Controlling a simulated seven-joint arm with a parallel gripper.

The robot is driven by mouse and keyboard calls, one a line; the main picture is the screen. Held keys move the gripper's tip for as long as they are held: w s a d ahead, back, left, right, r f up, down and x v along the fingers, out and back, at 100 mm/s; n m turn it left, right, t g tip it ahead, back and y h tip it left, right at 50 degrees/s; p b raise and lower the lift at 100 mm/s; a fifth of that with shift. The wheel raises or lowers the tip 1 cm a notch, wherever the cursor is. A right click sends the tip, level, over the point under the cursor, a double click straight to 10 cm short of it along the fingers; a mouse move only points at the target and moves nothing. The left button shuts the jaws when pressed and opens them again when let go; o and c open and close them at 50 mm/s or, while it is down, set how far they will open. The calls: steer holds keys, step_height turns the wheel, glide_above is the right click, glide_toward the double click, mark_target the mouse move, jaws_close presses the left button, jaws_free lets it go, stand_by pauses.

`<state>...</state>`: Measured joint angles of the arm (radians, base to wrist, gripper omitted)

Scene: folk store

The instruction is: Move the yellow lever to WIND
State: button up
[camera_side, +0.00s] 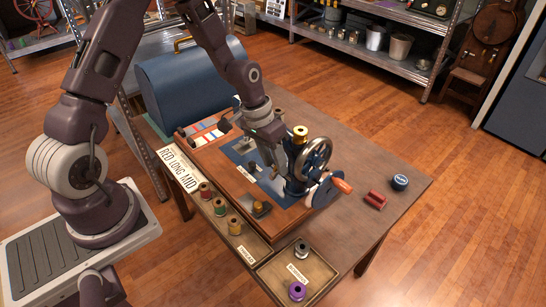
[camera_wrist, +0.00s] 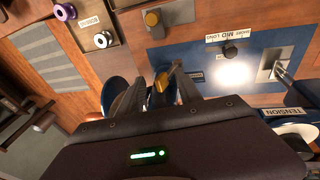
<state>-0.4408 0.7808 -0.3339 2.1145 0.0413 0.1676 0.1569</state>
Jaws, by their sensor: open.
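In the wrist view, a small yellow lever (camera_wrist: 162,80) shows between the two fingers of my gripper (camera_wrist: 160,92). The fingers are apart, one on each side of it; I cannot tell whether either touches it. A separate yellow-topped knob (camera_side: 258,206) sits on a plate on the wooden base, also in the wrist view (camera_wrist: 152,18). I cannot read a WIND label.
Thread spools (camera_side: 220,207) and a bobbin tray (camera_side: 318,262) lie along the front.

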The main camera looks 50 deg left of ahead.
steer(key=shift+f, duration=0.1)
steer(key=shift+a+f, duration=0.15)
steer(key=shift+a, duration=1.25)
steer(key=shift+a+f, duration=0.1)
steer(key=shift+a, duration=1.25)
steer(key=shift+d+r, duration=0.3)
steer(key=shift+d, duration=0.35)
